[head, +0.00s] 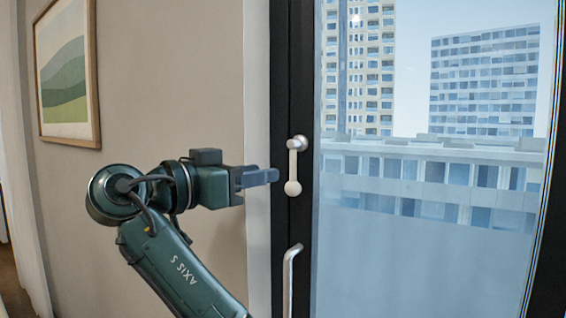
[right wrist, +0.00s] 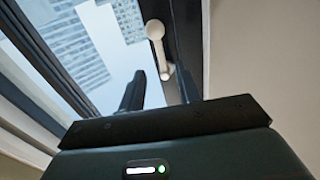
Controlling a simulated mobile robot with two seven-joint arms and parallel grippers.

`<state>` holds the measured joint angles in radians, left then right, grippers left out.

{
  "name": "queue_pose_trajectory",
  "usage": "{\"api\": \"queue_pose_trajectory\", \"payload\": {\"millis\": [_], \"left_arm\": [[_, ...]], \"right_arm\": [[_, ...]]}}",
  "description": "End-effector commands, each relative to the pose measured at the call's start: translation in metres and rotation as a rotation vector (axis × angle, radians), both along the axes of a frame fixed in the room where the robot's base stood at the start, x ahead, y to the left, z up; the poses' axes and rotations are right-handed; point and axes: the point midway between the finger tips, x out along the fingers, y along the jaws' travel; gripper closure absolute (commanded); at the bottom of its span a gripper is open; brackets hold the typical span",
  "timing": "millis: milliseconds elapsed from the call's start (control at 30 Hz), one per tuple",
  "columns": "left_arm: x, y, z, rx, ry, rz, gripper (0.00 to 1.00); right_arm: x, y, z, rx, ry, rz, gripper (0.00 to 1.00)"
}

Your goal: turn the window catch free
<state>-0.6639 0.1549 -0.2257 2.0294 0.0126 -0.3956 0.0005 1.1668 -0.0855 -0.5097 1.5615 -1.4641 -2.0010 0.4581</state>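The window catch is a cream lever (head: 293,168) on the dark window frame. It hangs straight down from its silver round mount to a ball end. In the right wrist view the catch (right wrist: 157,45) shows beyond the fingers, its ball end toward the top. My right gripper (head: 274,176) points right, just left of the lever and about level with its lower half. Its two fingers (right wrist: 160,86) stand apart with nothing held between them. A gap shows between fingertips and lever in the head view; depth is hard to judge. My left gripper is not in view.
A silver pull handle (head: 290,282) is on the same dark frame (head: 282,100), below the catch. The window glass (head: 420,250) lies right of it, with buildings outside. A framed picture (head: 66,72) hangs on the beige wall (head: 180,80) at left.

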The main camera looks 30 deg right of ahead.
Motion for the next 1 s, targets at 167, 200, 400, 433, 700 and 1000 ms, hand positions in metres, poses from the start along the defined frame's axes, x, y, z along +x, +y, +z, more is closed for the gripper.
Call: {"api": "queue_pose_trajectory", "payload": {"millis": [167, 200, 400, 433, 700, 1000], "left_arm": [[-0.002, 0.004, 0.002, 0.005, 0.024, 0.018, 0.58], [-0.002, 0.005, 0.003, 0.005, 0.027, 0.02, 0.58], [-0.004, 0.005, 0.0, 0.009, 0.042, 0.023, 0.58], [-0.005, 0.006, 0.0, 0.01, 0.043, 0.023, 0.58], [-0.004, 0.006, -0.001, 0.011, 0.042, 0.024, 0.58], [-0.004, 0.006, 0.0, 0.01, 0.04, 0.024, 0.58]], "right_arm": [[0.006, -0.036, 0.002, -0.001, 0.001, -0.003, 0.67], [0.008, -0.042, 0.002, -0.001, 0.002, -0.002, 0.67], [0.012, -0.06, 0.001, -0.001, 0.001, 0.001, 0.67], [0.012, -0.062, 0.0, 0.0, 0.001, 0.001, 0.67], [0.013, -0.064, -0.001, 0.0, 0.001, 0.002, 0.67], [0.013, -0.064, 0.0, 0.0, 0.001, 0.002, 0.87]]}}
